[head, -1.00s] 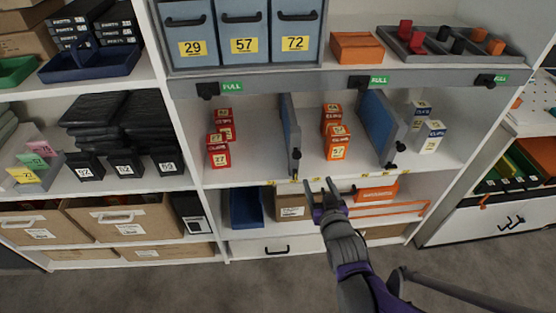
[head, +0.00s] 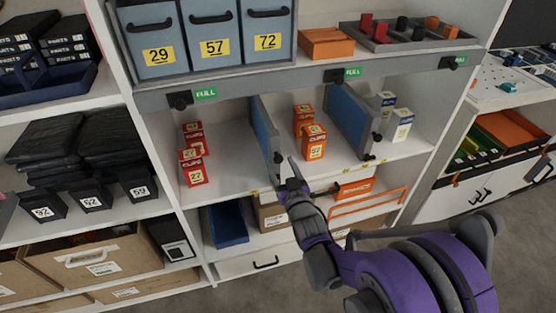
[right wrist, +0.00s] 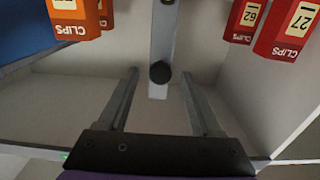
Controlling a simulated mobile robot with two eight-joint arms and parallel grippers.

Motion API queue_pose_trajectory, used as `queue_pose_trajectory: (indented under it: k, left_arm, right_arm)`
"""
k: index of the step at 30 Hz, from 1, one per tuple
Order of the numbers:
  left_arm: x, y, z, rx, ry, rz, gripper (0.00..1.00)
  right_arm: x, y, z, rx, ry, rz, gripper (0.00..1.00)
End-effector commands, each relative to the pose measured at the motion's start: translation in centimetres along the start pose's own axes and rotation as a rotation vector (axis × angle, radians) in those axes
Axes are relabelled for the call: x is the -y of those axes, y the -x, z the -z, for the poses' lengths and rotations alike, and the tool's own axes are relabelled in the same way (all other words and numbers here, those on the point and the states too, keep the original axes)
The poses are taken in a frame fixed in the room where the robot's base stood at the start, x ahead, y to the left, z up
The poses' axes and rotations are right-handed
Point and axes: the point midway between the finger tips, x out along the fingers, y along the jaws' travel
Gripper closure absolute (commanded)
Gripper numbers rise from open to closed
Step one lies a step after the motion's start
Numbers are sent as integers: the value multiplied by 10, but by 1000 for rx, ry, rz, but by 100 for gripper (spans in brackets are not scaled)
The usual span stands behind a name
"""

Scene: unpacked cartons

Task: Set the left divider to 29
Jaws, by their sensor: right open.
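The left divider (head: 264,132), a blue panel with a grey front post, stands upright on the middle shelf between red and orange clip boxes. Its dark knob (head: 278,157) is at the lower front. My right gripper (head: 287,174) is just in front of this knob, open and empty. In the right wrist view the fingers (right wrist: 160,74) point at the post (right wrist: 164,35), and the knob (right wrist: 160,72) appears between the fingertips, apparently untouched. Small yellow labels (head: 262,190) line the shelf edge, too small to read. My left gripper is out of view.
Red clip boxes (head: 194,168) stand left of the divider, orange ones (head: 312,142) right of it. A second divider (head: 352,118) is farther right. Bins marked 29 (head: 158,56), 57 and 72 stand above.

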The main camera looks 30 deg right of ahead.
Motion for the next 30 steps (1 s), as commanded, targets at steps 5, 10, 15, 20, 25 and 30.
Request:
queue_pose_trajectory:
  k: [5,10,15,20,25,30]
  left_arm:
    - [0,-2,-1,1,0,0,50]
    - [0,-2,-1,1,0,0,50]
    - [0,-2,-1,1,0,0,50]
    - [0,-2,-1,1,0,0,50]
    - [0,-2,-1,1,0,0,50]
    - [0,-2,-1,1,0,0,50]
  right_arm:
    - [0,-23,0,0,0,0,34]
    - [0,-30,0,0,0,0,34]
    - [0,-30,0,0,0,0,34]
    - [0,-30,0,0,0,0,52]
    - [0,-30,0,0,0,0,83]
    - [0,-30,0,0,0,0,100]
